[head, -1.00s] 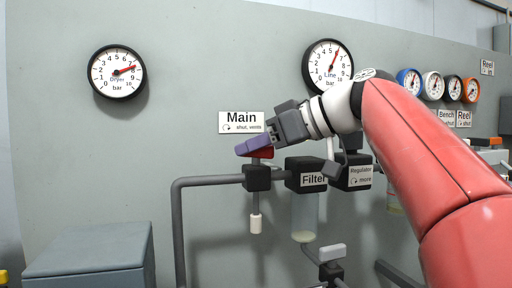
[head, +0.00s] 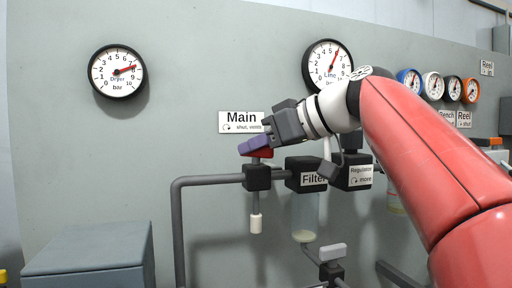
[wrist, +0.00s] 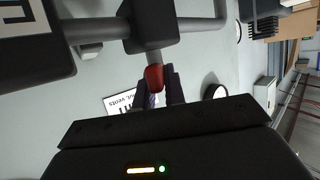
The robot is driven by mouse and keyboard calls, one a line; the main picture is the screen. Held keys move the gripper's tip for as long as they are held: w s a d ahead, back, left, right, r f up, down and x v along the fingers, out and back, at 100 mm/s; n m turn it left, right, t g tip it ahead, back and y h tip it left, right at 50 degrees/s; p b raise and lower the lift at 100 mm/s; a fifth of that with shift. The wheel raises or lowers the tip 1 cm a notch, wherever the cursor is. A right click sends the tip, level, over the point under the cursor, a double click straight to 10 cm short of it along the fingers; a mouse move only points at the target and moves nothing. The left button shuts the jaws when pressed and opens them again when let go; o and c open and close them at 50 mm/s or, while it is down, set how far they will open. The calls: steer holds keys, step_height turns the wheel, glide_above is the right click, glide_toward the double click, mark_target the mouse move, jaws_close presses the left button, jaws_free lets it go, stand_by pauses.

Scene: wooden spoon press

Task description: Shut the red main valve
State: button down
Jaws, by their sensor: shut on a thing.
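The red main valve handle (head: 262,153) sits on top of a dark valve body (head: 257,177) below the "Main" label (head: 241,122). My gripper (head: 252,146) reaches in from the right, its purple fingers at the handle. In the wrist view the red handle (wrist: 154,77) shows at the fingertips of my gripper (wrist: 160,88), beside the valve body (wrist: 152,22). The fingers are shut on the handle and hide part of it. The label's arrow is marked "shut, vents".
The Filter (head: 306,174) and Regulator (head: 352,172) are close to the right of the valve. A grey box (head: 90,258) stands at lower left.

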steer(key=m+t+h, duration=0.3)
steer(key=shift+s+m+b, duration=0.1)
steer(key=shift+m+b, duration=0.3)
steer(key=m+t+h+p, duration=0.1)
steer(key=m+t+h, duration=0.1)
steer(key=shift+r+m+h, duration=0.1)
steer(key=shift+m+h, duration=0.3)
steer(key=shift+m+h+p, duration=0.35)
steer(key=shift+m+h, duration=0.25)
steer(key=shift+h, duration=0.1)
steer(key=shift+t, duration=0.3)
steer(key=shift+h, duration=0.3)
steer(key=c, duration=1.5)
jaws_free()
steer(key=shift+o, duration=0.2)
